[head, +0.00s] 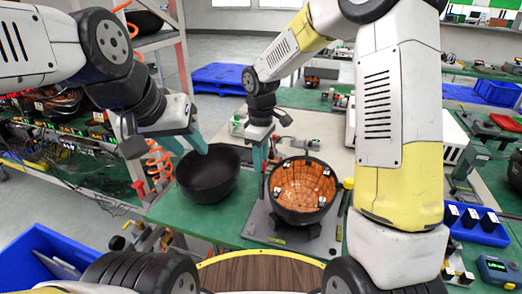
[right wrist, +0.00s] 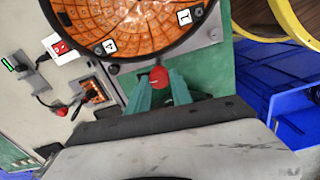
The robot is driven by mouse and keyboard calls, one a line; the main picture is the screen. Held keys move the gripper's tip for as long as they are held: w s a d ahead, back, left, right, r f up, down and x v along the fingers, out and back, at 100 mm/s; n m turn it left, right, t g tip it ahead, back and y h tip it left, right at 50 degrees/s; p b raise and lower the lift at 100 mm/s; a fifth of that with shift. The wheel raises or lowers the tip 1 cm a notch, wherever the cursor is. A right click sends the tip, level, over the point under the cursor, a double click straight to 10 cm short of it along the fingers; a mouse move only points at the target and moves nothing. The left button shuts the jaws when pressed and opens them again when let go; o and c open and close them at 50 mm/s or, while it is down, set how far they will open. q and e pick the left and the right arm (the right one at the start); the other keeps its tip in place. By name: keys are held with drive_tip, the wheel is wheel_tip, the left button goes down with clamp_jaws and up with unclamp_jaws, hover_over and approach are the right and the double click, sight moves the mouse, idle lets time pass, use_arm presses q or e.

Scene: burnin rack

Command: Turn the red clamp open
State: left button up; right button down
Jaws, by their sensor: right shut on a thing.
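The red clamp (right wrist: 158,76) shows as a round red knob in the right wrist view, at the rim of the orange-lined black bowl (right wrist: 150,37). My right gripper (right wrist: 160,90) is shut on it, with one teal finger on each side. In the head view my right gripper (head: 263,153) is at the left side of this bowl (head: 303,190), and the clamp's knob is hidden there. My left gripper (head: 188,143) is in the air above an empty black bowl (head: 207,178), with its teal fingers apart and nothing visible between them.
The orange-lined bowl stands on a grey plate (head: 255,225) on the green and beige bench. A shelf rack with cables is at the left. Blue bins (head: 40,262) stand at the lower left and right.

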idle(0.5)
drive_tip(key=c, duration=1.1)
unclamp_jaws()
drive_tip(key=shift+c, duration=0.2)
drive_tip(key=shift+r, duration=3.95)
drive_tip(key=s+d+r+m+t, duration=0.2)
drive_tip(key=s+d+r+m, duration=0.1)
drive_tip(key=s, duration=0.3)
drive_tip(key=s+d+r+m+t+y, duration=0.1)
drive_tip(key=s+d+r+m+t, duration=0.1)
drive_tip(key=s+d+m, duration=0.3)
drive_tip(key=s+d+r+m+t+y, duration=0.1)
drive_tip(key=s+d+r+m, duration=0.3)
drive_tip(key=s, duration=0.4)
drive_tip(key=shift+s+d+r+m+t, duration=0.35)
drive_tip(key=shift+d+r+t, duration=0.2)
drive_tip(key=shift+d, duration=0.55)
